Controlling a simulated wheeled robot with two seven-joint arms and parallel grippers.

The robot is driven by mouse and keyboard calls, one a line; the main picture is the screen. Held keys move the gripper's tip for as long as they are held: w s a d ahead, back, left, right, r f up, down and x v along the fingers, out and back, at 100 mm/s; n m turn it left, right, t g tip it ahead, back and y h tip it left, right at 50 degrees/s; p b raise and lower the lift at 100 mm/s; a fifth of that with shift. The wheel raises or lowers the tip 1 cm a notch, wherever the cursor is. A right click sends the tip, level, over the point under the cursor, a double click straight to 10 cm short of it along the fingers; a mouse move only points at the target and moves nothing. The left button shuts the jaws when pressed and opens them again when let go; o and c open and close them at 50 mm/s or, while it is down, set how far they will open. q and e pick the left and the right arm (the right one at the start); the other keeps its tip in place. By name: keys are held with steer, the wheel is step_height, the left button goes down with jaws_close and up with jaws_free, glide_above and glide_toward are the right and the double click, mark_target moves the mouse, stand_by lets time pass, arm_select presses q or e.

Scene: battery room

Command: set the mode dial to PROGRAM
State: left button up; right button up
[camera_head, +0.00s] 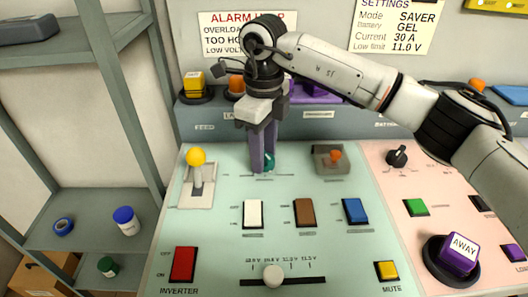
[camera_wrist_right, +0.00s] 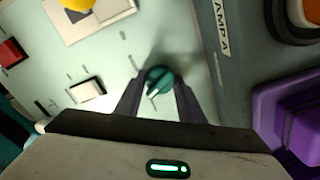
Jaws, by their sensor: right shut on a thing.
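A round teal dial (camera_head: 269,161) sits on the pale green panel, partly hidden by my right gripper (camera_head: 263,165). In the right wrist view the teal dial (camera_wrist_right: 160,79) is between the two fingertips of my right gripper (camera_wrist_right: 160,88), which are shut on it. Its white pointer mark points to the lower left in that view. Marks around the dial are too small to read. A black dial (camera_head: 397,156) sits on the pink panel at the right. My left gripper is not in view.
A yellow-knobbed lever (camera_head: 196,157) stands left of the dial, and a small orange-knobbed switch (camera_head: 335,156) right of it. White (camera_head: 253,214), brown (camera_head: 305,212) and blue (camera_head: 355,210) rockers lie in front. A settings card (camera_head: 396,25) reads Mode SAVER.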

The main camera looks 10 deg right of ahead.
steer(key=shift+r+n, duration=0.1)
steer(key=shift+n, duration=1.6)
steer(key=o, duration=1)
steer(key=shift+o, duration=0.2)
step_height(320, 180, up, 10)
steer(key=shift+r, duration=0.15)
steer(key=shift+s, duration=0.1)
